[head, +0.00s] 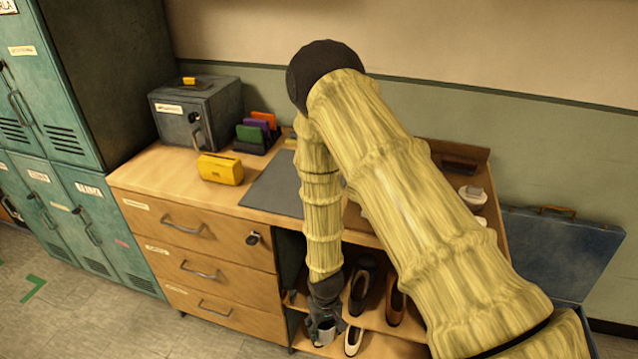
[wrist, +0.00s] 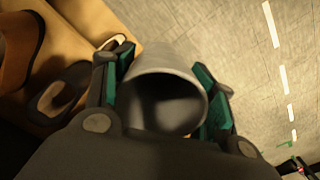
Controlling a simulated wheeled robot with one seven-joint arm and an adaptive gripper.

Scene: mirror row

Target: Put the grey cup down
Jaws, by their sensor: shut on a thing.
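The grey cup (wrist: 165,90) sits between the two fingers of my gripper (wrist: 160,100) in the wrist view. My gripper is shut on it, with a green-lined finger on each side. The cup's open mouth faces the wrist camera and its inside is dark. In the head view my gripper (head: 325,318) hangs low in front of the shoe shelf, with the cup (head: 323,333) at its fingertips. I cannot tell whether the cup's base touches anything.
Shoes (head: 362,290) stand on the open shelves (head: 375,318) just right of my gripper. A drawer unit (head: 200,240) is to the left. Its top carries a grey safe (head: 197,112), a yellow box (head: 220,169) and a dark mat (head: 275,187). Tiled floor (head: 120,325) is free in front.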

